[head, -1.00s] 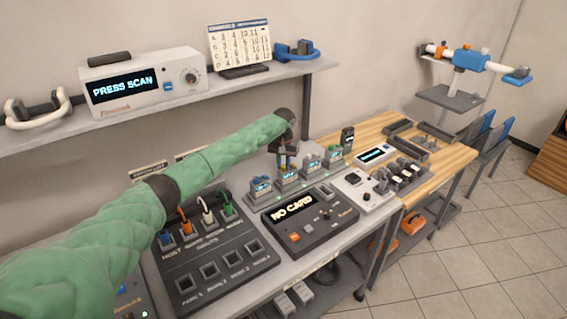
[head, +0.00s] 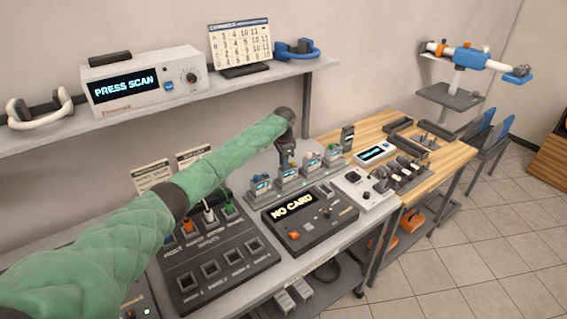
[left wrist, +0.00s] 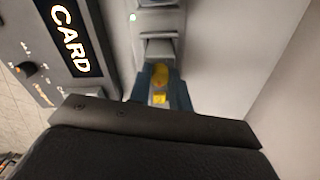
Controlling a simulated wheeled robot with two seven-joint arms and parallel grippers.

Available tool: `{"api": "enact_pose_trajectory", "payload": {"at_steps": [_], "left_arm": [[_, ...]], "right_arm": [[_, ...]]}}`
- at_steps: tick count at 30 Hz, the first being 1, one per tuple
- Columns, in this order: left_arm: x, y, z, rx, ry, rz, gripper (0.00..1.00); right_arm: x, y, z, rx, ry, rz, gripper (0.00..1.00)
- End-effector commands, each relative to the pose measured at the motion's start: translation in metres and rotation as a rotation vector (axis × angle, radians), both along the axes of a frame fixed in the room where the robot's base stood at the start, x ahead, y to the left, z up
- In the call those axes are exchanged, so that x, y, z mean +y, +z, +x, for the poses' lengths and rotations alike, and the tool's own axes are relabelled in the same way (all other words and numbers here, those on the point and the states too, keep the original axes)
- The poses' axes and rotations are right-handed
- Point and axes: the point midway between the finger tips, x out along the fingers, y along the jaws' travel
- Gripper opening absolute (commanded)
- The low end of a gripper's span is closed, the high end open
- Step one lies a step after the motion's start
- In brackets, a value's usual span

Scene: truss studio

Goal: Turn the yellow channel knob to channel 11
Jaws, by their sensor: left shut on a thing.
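The yellow channel knob (left wrist: 160,76) shows in the left wrist view, between the two dark blue-grey fingers of my left gripper (left wrist: 160,97). The fingers are shut on it, one on each side. In the head view my left gripper (head: 287,164) points down at the second unit from the left in a row of small grey units with lit displays. There the gripper hides the yellow knob. The channel number on that unit's display is too small to read. A card chart (head: 240,45) of rows and numbers stands on the shelf. My right gripper is not in view.
A black console (head: 310,215) reading "NO CARD" lies in front of the row. A cable panel (head: 215,262) is to the left. A white device (head: 130,87) reading "PRESS SCAN" sits on the shelf (head: 300,72) above. A wooden table (head: 450,158) adjoins at right.

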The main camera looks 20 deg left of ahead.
Motion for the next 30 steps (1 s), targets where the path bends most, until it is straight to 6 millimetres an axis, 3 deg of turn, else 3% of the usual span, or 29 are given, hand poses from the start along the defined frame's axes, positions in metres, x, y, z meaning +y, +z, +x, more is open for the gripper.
{"api": "enact_pose_trajectory", "payload": {"at_steps": [15, 30], "left_arm": [[0.0, 0.0, 0.001, -0.001, -0.315, 0.0, 0.0], [0.0, 0.0, 0.001, -0.001, -0.366, 0.0, 0.0]], "right_arm": [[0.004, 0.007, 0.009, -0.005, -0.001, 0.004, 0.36], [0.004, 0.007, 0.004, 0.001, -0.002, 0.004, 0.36]]}}
